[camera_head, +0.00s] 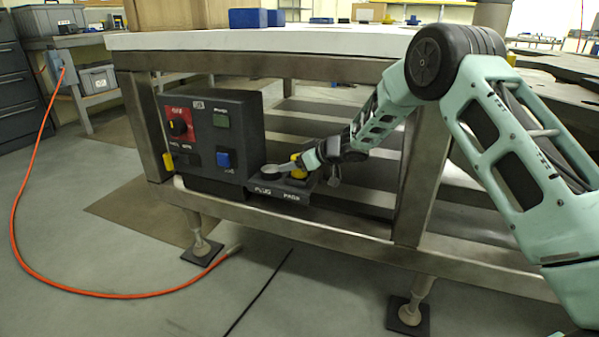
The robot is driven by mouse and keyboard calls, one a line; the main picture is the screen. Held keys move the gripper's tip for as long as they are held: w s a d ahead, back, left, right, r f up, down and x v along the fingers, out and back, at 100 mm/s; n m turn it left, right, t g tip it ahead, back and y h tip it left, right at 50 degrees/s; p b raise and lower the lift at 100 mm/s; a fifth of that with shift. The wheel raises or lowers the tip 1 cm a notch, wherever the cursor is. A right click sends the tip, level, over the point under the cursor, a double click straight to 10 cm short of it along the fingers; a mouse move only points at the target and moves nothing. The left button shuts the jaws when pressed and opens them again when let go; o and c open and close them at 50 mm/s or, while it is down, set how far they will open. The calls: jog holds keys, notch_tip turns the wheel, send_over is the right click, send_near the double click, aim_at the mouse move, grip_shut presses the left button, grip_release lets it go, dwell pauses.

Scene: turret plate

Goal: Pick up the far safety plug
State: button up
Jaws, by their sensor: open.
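A dark control box (237,118) sits on the lower frame of the bench. A black shelf marked "PLUG PADS" (285,192) juts from its lower right. A yellow piece (298,158), likely a safety plug, shows at this shelf, partly hidden by my gripper. Another yellow piece (168,162) is at the box's lower left edge; I cannot tell if it is a plug. My gripper (284,170) is open, low over the shelf and close to the right yellow piece. I cannot tell whether they touch. Which plug is the far one is unclear.
The box carries a red-backed knob (180,125), a green button (222,120) and a blue button (223,160). An orange hose (90,292) curves across the floor.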

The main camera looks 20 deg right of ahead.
jog(key=c, duration=1.3)
jog(key=shift+o, duration=0.2)
jog(key=shift+r, duration=0.1)
